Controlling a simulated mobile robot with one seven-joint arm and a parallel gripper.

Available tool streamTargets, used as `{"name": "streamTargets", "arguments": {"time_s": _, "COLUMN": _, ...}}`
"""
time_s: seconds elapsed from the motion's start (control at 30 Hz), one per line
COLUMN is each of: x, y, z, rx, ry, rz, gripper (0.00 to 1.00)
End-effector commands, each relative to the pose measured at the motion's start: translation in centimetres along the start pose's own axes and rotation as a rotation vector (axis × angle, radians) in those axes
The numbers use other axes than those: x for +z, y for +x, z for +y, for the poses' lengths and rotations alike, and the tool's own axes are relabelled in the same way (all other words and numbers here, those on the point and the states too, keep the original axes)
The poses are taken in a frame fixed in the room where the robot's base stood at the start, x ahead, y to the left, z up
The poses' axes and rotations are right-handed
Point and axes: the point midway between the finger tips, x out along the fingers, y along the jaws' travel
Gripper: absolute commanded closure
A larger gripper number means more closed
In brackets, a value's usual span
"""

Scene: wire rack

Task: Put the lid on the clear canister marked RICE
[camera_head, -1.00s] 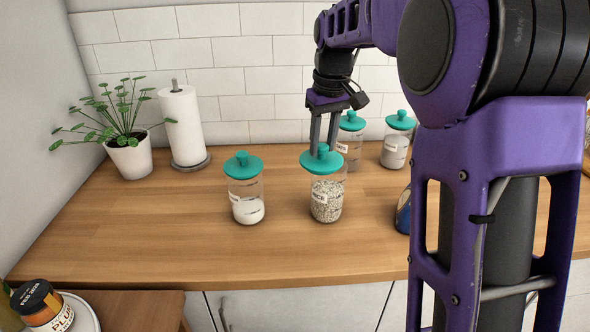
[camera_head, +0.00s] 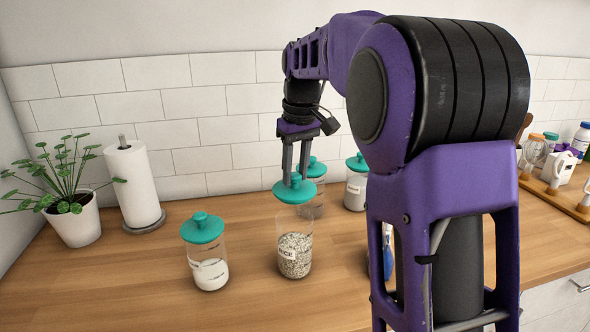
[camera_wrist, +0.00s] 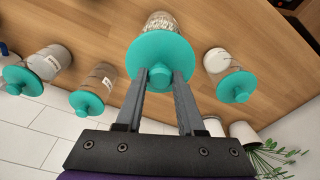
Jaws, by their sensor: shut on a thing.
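My gripper (camera_head: 295,178) is shut on the knob of a teal lid (camera_head: 293,193). The lid is held level, a little above a clear canister (camera_head: 295,258) of speckled grain, with a gap between them. This canister has a white label, too small to read surely. In the wrist view the fingers (camera_wrist: 160,80) pinch the knob of the lid (camera_wrist: 160,52), which hides most of the canister (camera_wrist: 161,20) behind it.
A lidded canister of white contents (camera_head: 210,274) stands to the left. Two more lidded canisters (camera_head: 312,200) (camera_head: 356,191) stand behind. A paper towel roll (camera_head: 133,187) and potted plant (camera_head: 72,222) are at the left. The front counter is clear.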

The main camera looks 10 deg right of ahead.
Motion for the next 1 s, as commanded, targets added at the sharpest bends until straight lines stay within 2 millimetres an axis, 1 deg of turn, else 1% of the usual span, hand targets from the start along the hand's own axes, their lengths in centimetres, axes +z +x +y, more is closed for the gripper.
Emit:
{"name": "streamTargets", "arguments": {"time_s": 0.03, "x": 0.1, "y": 0.6, "z": 0.0, "rx": -0.001, "ry": 0.000, "rz": -0.001, "gripper": 1.00}}
{"name": "streamTargets", "arguments": {"time_s": 0.5, "x": 0.6, "y": 4.9, "z": 0.0, "rx": 0.000, "ry": 0.000, "rz": -0.001, "gripper": 1.00}}
{"name": "streamTargets", "arguments": {"time_s": 0.7, "x": 0.7, "y": 5.6, "z": 0.0, "rx": 0.000, "ry": 0.000, "rz": 0.000, "gripper": 1.00}}
{"name": "streamTargets", "arguments": {"time_s": 1.0, "x": 0.7, "y": 5.6, "z": 0.0, "rx": 0.000, "ry": 0.000, "rz": 0.000, "gripper": 1.00}}
